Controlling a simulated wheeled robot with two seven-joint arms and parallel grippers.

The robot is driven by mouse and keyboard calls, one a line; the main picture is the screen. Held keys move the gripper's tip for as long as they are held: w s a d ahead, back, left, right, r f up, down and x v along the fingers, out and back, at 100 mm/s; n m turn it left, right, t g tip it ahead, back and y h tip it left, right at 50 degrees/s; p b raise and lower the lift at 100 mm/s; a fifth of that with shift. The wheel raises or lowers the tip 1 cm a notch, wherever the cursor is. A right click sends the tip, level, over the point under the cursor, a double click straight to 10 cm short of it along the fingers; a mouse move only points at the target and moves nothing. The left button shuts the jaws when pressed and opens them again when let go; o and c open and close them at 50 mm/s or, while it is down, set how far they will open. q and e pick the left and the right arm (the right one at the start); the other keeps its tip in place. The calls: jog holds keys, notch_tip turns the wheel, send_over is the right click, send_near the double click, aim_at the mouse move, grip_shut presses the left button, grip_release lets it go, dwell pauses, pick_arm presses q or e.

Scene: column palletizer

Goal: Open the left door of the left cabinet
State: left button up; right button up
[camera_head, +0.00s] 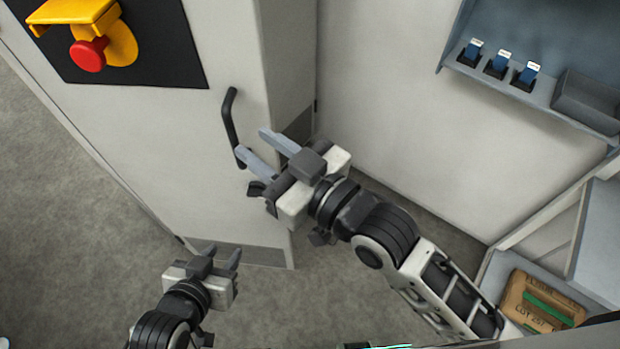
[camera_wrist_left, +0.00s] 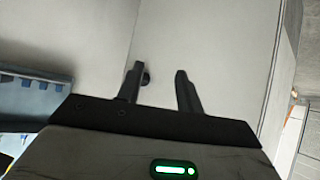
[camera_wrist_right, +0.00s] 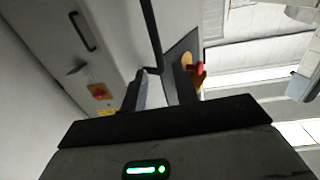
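A pale grey cabinet door (camera_head: 170,150) fills the left of the head view, with a black bar handle (camera_head: 229,118) near its right edge. The handle also shows in the right wrist view (camera_wrist_right: 152,35), running down towards the fingertips. My right gripper (camera_head: 252,142) is open beside the handle's lower end; one finger overlaps that end, and I cannot tell whether they touch. Its fingers are also apart in the right wrist view (camera_wrist_right: 162,80). My left gripper (camera_head: 223,254) is open and empty, low before the door. In the left wrist view its fingers (camera_wrist_left: 159,70) are apart.
A red button (camera_head: 88,54) on a yellow mount sits on a black panel at the upper left. A shelf (camera_head: 540,95) with small blue items is at the upper right. A brown package (camera_head: 540,298) lies at the lower right. Grey floor (camera_head: 60,240) is clear at the left.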

pick_arm(q)
jog(key=shift+w+d+f+b, duration=0.1)
jog(key=shift+b, duration=0.4)
pick_arm(e)
jog(key=v, duration=0.8)
jog(key=shift+s+d, duration=0.2)
jog(key=shift+d, duration=0.05)
jog(key=shift+r, duration=0.1)
